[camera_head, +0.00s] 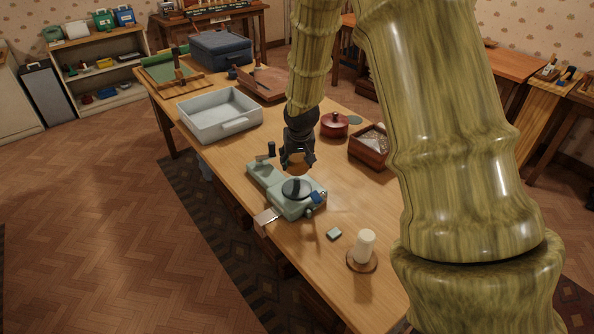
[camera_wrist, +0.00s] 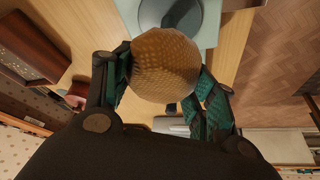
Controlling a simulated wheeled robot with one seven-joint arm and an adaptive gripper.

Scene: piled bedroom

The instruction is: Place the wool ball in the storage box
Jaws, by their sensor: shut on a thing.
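The wool ball (camera_wrist: 165,65), tan-orange with a knitted texture, sits between the fingers of my gripper (camera_head: 298,157). My gripper is shut on it. In the head view the ball (camera_head: 296,168) shows just under the gripper, above the pale green device on the table. A pale grey, open, empty box (camera_head: 243,125) with a front handle stands on the table to the left of and behind my gripper; it looks like the storage box. Part of a pale grey thing, perhaps this box, shows beyond the ball in the wrist view.
The pale green device (camera_head: 286,205) with a dark round plate lies below my gripper. A candle (camera_head: 365,245), a red lidded pot (camera_head: 334,125) and a brown box (camera_head: 367,159) with contents stand nearby. A blue-grey case (camera_head: 221,50) and boards are at the far end.

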